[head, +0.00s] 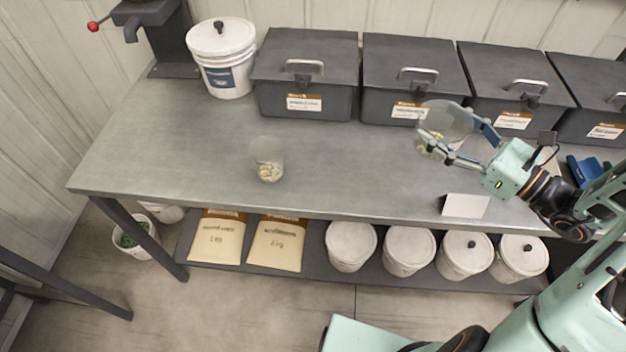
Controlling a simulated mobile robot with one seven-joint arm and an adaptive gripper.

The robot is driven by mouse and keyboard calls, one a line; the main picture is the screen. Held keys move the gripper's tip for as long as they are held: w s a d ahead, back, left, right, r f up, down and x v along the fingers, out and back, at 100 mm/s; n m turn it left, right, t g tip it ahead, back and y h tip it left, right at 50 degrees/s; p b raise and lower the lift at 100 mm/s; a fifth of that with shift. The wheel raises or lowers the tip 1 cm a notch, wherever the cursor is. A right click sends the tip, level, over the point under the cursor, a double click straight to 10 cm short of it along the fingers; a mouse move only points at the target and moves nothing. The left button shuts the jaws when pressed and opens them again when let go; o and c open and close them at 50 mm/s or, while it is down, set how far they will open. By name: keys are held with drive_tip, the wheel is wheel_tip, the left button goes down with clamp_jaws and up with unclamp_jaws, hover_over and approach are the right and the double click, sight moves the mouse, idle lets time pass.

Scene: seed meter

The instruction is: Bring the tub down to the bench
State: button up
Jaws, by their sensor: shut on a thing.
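A clear round tub (449,119) is at the right of the head view, in front of the second and third grey bins. Some pale bits show inside it, and it looks tilted. My gripper (463,135) is shut on the tub from its right side. The tub appears to be above the bench (345,165), but its exact height cannot be told from this view. Part of the tub's near side is hidden by the fingers.
A second clear tub (268,158) with pale pieces stands mid-bench. Grey lidded bins (305,75) and a white bucket (222,60) line the back. A white card (464,205) is at the front edge, a blue object (583,170) at right. Bench between tubs is clear.

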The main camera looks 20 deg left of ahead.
drive_tip(key=s+a+f+n+g+y+b, duration=0.2)
drive_tip(key=s+a+f+g+b, duration=0.1)
drive_tip(key=s+a+b, duration=0.95)
drive_tip(key=w+a+f+b, duration=0.1)
drive_tip(key=w+a+f, duration=0.2)
drive_tip(key=f, duration=0.1)
drive_tip(key=w+a+f+b, duration=0.2)
drive_tip(key=w+a+f, duration=0.1)
drive_tip(key=w+f, duration=0.1)
drive_tip(key=w+a+f+b, duration=0.2)
drive_tip(key=w+a+f, duration=0.1)
drive_tip(key=f, duration=0.1)
drive_tip(key=shift+w+f, duration=0.35)
drive_tip(key=shift+w, duration=0.05)
drive_tip(key=shift+f, duration=0.2)
drive_tip(key=shift+f+b, duration=0.2)
drive_tip(key=shift+b, duration=0.1)
drive_tip(key=o, duration=1.1)
drive_tip(key=shift+r, duration=0.1)
